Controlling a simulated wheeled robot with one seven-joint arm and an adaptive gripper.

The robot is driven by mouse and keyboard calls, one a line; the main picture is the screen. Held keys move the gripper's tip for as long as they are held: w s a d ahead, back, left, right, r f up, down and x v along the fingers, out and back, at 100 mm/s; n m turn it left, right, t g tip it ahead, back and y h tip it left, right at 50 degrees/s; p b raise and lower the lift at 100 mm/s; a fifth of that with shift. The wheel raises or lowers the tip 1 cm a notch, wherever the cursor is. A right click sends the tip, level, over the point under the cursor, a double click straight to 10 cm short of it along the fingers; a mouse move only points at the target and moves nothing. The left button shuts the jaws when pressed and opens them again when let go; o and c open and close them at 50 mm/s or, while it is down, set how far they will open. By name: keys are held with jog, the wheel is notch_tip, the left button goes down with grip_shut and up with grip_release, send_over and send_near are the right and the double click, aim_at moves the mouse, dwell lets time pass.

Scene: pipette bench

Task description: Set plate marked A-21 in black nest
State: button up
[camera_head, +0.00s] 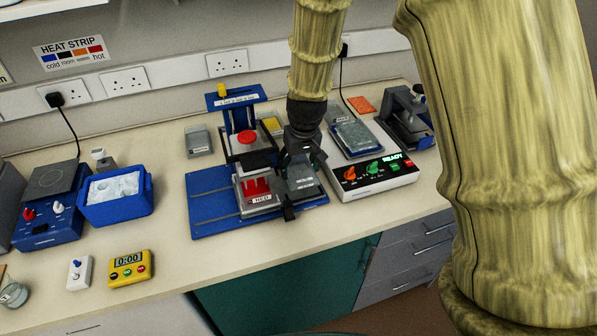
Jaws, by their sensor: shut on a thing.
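My gripper (296,178) reaches down from above over the right part of a blue base board (213,207). It is shut on a grey plate (303,184) with a small pale label. The label is too small to read, so I cannot tell whether it says A-21. The gripper hides much of this plate and what lies under it; I cannot tell whether it rests or hangs just above the board. Left of it stands a pale holder with red contents (256,188) and a white label. I cannot make out the black nest clearly.
A blue stand (236,98) with a red knob rises behind the plate. A console (377,180) reading READY is at right, a grey labelled block (198,141) at back left. A blue ice tub (117,208) and yellow timer (130,267) stand left. The front bench is clear.

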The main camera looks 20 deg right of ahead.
aim_at(299, 173)
jog(key=shift+s+p+x, duration=0.15)
jog(key=shift+p+x, duration=0.05)
jog(key=shift+x, duration=0.65)
jog(key=shift+s+p+x, duration=0.15)
jog(key=shift+s+x, duration=0.05)
jog(key=shift+x, duration=0.6)
jog(key=shift+f, duration=0.15)
jog(key=shift+f, duration=0.1)
jog(key=o, duration=1.5)
jog(key=shift+b+v, duration=0.95)
jog(key=shift+v, duration=2.95)
